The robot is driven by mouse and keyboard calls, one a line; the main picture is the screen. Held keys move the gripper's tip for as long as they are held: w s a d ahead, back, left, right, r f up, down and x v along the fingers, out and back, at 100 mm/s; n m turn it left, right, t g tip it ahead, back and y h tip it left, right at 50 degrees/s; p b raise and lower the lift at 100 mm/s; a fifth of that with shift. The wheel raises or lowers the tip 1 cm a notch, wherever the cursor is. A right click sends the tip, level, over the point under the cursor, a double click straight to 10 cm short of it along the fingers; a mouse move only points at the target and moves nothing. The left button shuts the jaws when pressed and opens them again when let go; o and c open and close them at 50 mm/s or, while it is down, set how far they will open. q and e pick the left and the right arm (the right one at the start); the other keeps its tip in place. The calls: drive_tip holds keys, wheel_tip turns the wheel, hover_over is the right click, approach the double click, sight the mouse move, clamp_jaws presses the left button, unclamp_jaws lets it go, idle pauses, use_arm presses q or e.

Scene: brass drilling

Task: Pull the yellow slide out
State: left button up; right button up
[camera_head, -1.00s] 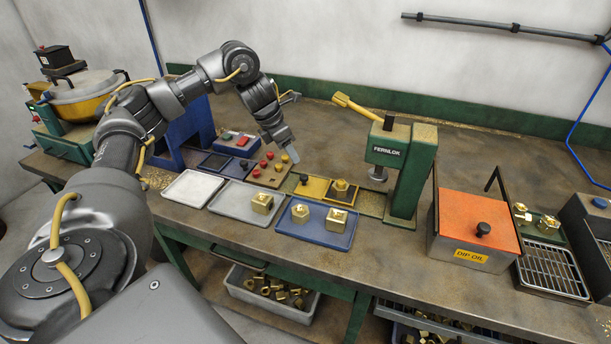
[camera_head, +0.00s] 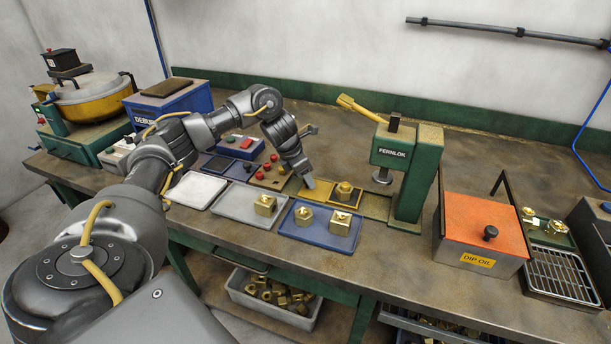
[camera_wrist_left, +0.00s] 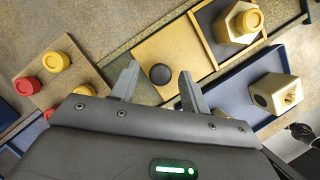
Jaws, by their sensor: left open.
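The yellow slide (camera_head: 321,191) lies flat at the foot of the green FERNLOK press (camera_head: 412,165). A brass block (camera_head: 343,190) sits in its right part. In the left wrist view, the slide (camera_wrist_left: 187,52) has a round black knob (camera_wrist_left: 160,73) on its plain yellow part, and the brass block (camera_wrist_left: 240,21) sits in the framed part. My left gripper (camera_head: 309,183) is over the knob end and hides the knob in the head view. In the wrist view, my left gripper (camera_wrist_left: 158,88) is open, its fingers on either side of the knob, not closed on it. My right gripper is out of view.
A blue tray (camera_head: 318,238) with two brass blocks and a grey tray (camera_head: 236,207) with one lie in front. An orange-lidded dip oil box (camera_head: 484,225) stands to the right.

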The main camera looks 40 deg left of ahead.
use_arm(q)
clamp_jaws()
drive_tip(key=a, duration=0.1)
drive_tip(key=s+a, duration=0.1)
drive_tip(key=a, duration=0.2)
drive_tip(key=shift+s+a+b, duration=0.3)
drive_tip(key=shift+s+a, duration=0.05)
drive_tip(key=shift+a, duration=0.05)
drive_tip(key=shift+r, duration=0.1)
drive_tip(key=shift+c, duration=1.5)
unclamp_jaws()
drive_tip(key=o, duration=0.3)
drive_tip(key=shift+s+a, duration=0.1)
drive_tip(key=shift+a, duration=0.05)
